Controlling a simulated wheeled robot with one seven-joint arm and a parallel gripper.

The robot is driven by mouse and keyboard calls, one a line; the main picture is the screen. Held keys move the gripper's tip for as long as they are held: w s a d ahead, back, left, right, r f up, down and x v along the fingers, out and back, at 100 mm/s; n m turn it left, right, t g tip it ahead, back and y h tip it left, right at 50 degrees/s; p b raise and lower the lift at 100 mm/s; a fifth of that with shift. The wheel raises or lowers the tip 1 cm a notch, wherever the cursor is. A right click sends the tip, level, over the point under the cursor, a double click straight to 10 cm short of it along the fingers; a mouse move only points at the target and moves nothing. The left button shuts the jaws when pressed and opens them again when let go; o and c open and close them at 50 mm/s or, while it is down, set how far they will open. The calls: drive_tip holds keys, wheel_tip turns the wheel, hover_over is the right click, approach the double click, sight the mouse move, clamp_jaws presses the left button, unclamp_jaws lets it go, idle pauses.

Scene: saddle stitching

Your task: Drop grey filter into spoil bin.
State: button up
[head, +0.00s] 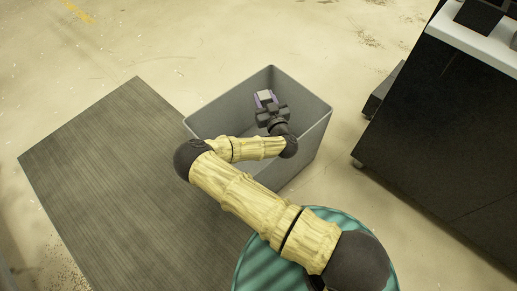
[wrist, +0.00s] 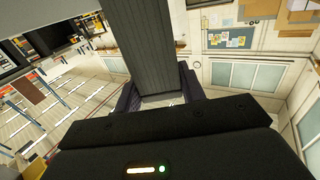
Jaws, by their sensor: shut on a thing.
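My gripper (head: 264,101) has purple fingers and is shut on the grey filter (head: 265,95). In the wrist view the filter (wrist: 145,45) is a long, ribbed, dark grey block standing out between the two fingers. The spoil bin (head: 215,112) is an open grey box on the floor in the head view. My gripper and the filter appear within the outline of the bin's opening, towards its far wall. Their height relative to the rim is hard to tell. My forearm crosses the near side of the bin and hides part of its inside.
A dark grey-brown wood-grained panel (head: 95,175) lies left of the bin. A black cabinet (head: 440,130) with a pale top stands on the right, with floor between it and the bin. The floor (head: 190,40) beyond the bin is clear.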

drive_tip(key=shift+f+b, duration=1.4)
drive_tip(key=shift+f, duration=0.35)
drive_tip(key=o, duration=1.1)
drive_tip(key=shift+r, duration=0.15)
wheel_tip(320, 180, up, 10)
drive_tip(key=p, duration=0.5)
